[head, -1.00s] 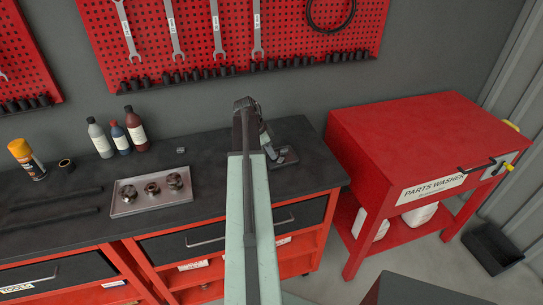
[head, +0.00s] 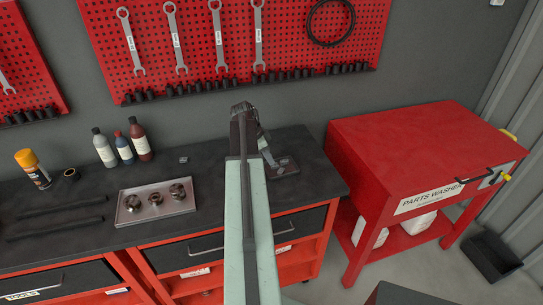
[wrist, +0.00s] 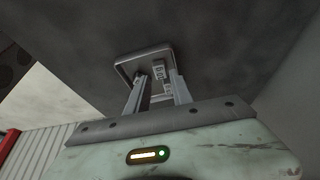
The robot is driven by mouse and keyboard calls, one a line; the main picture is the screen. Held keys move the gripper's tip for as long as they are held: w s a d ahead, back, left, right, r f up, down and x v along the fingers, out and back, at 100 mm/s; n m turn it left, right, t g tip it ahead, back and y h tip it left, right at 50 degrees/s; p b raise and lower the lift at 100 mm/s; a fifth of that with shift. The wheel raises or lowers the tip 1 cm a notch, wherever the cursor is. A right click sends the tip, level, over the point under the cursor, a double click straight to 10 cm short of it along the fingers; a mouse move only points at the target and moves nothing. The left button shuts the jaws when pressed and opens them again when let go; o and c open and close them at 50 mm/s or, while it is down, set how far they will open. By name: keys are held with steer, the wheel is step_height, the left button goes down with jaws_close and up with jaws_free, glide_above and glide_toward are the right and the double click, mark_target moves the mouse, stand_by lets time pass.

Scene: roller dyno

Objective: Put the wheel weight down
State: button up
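In the wrist view my gripper (wrist: 158,80) reaches to a small grey rimmed tray (wrist: 121,70). Its two fingers stand apart. A small pale block with dark markings, which looks like the wheel weight (wrist: 158,68), shows between the fingertips, at the tray. I see gaps beside it, though its exact contact with the tray is hard to make out. In the head view my gripper (head: 266,153) points down at the tray (head: 286,172) at the bench's right end. My arm hides part of the tray there.
A metal plate with several round parts (head: 128,213) lies left of my arm on the dark bench (head: 225,205). A red parts washer (head: 415,150) is at the right.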

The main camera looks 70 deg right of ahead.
steer(key=p+v, duration=0.6)
steer(key=v, duration=0.2)
steer(key=shift+r, duration=0.2)
steer(key=shift+a, duration=0.1)
steer(key=w+a+f+n+t, duration=0.1)
steer(key=w+a+n, duration=0.6)
steer(key=w+a, duration=0.6)
steer(key=w+a+n+t, duration=0.2)
steer(key=w+a+n, duration=0.65)
steer(key=a, duration=0.85)
steer(key=w+a+n+y, duration=0.2)
steer(key=a+n, duration=1)
steer(key=a, duration=2.1)
steer(key=shift+w+f+n+t+y, duration=0.35)
steer(key=shift+w+f+y, duration=0.1)
steer(key=shift+w, duration=0.3)
